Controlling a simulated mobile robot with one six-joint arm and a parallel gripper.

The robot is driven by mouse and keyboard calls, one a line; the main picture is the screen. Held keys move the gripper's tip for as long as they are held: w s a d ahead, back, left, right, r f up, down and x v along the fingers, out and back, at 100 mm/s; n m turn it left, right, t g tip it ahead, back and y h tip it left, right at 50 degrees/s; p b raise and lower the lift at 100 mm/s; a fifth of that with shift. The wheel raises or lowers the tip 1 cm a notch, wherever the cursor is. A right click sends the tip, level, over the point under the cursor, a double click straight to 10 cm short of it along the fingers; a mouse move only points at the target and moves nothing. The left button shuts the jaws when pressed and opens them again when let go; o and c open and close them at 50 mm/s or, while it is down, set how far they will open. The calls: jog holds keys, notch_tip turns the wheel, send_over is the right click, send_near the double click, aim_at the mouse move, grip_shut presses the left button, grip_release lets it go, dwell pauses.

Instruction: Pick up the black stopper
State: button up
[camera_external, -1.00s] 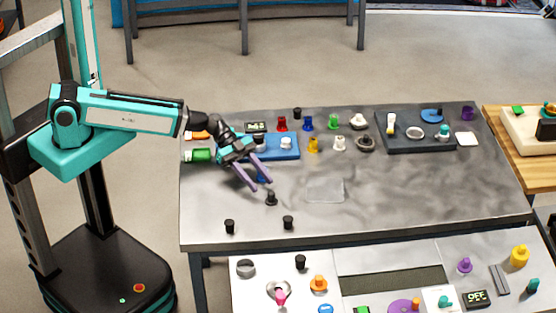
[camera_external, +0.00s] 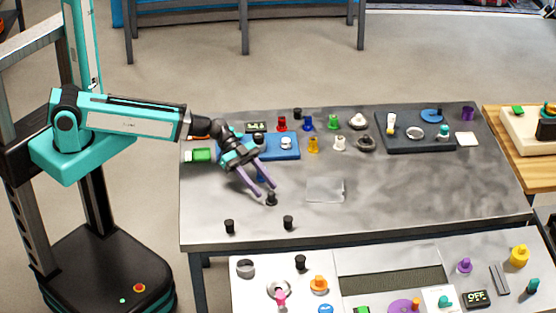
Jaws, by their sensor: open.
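Several black stoppers are in view. One black stopper (camera_external: 271,199) stands on the grey table, just below the fingertips of my gripper (camera_external: 261,191). Two more stand near the front edge, one black stopper (camera_external: 229,226) on the left and one black stopper (camera_external: 288,222) to its right. Another small black piece (camera_external: 297,113) is at the back. My gripper is open, its two purple fingers pointing down and to the right, with nothing seen between them. I cannot tell whether a finger touches the nearest stopper.
A blue tray (camera_external: 290,153) lies behind my gripper, and a small blue piece (camera_external: 261,177) shows by the fingers. A clear flat square (camera_external: 325,190) lies to the right. A dark tray (camera_external: 415,148) is at the back right. The table's right front is clear.

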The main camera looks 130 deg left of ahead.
aim_at(271, 197)
jog(key=shift+p+x, duration=0.65)
jog(key=shift+x, duration=0.9)
grip_shut()
